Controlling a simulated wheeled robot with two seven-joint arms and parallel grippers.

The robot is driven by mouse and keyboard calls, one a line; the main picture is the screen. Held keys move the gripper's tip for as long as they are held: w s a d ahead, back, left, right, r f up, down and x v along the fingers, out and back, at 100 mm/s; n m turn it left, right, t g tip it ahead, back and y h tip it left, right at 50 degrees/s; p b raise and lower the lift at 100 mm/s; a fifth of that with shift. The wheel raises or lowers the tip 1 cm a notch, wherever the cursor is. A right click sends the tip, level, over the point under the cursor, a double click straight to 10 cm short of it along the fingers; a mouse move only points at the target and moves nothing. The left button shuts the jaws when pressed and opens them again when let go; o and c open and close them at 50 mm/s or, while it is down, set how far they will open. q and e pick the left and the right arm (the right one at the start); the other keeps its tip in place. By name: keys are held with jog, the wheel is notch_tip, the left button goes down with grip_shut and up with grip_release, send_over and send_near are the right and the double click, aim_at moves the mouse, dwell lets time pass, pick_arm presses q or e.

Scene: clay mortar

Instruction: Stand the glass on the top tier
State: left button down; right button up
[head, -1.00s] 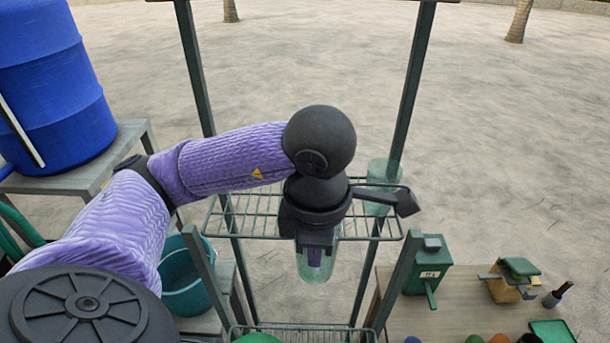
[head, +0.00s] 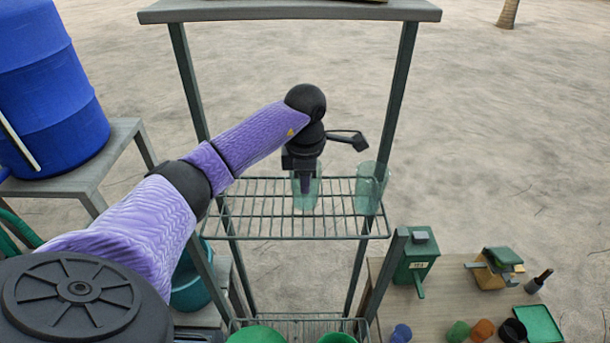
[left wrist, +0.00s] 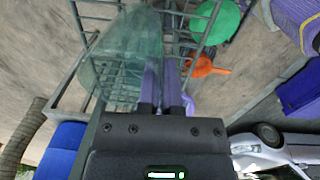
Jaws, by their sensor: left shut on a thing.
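My left gripper (head: 305,182) is shut on a clear greenish glass (head: 309,200). The glass is upright over the middle of the wire top tier (head: 258,222); I cannot tell whether its base touches the wires. In the left wrist view the held glass (left wrist: 118,58) shows large beside the purple fingers of the left gripper (left wrist: 161,80). A second, similar glass (head: 372,186) is upright at the right end of the top tier. My right gripper is not in view.
Dark posts (head: 396,105) flank the tier, and a grey crossbar (head: 290,11) spans them. A lower wire tier (head: 295,325) holds green items. A blue barrel (head: 50,90) stands left. A wooden table (head: 455,290) with boxes and cups stands right. The left part of the top tier is clear.

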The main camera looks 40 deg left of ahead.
pick_arm(q)
jog(key=shift+f, duration=0.2)
jog(key=c, duration=0.8)
grip_release()
notch_tip(320, 180, up, 8)
jog(key=shift+s+d+b, duration=0.15)
jog(key=shift+b, duration=0.25)
